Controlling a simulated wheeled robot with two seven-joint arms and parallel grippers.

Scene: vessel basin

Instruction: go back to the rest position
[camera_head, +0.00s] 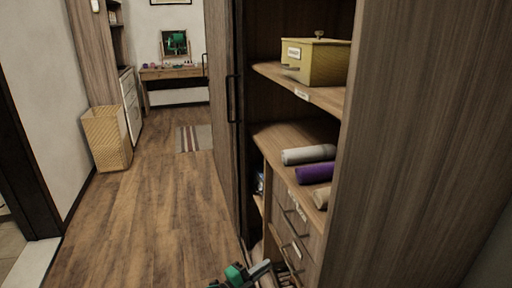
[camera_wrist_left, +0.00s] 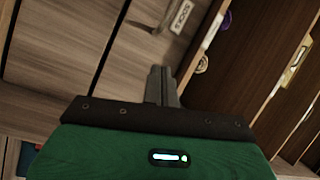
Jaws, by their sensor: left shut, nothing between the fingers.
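My left gripper (camera_head: 262,268) shows at the bottom of the head view, low in front of the wardrobe's drawers (camera_head: 290,222). In the left wrist view its two grey fingers (camera_wrist_left: 162,84) are together, shut with nothing between them. Wooden drawer fronts (camera_wrist_left: 75,40) with a handle and a label fill the left of that view. My right gripper is in neither view.
The open wardrobe has a yellow box (camera_head: 322,64) on its upper shelf. Rolled towels, one purple (camera_head: 314,173), lie on the shelf below. The wardrobe door (camera_head: 222,110) stands open at left. A wicker basket (camera_head: 106,138) stands by the wall.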

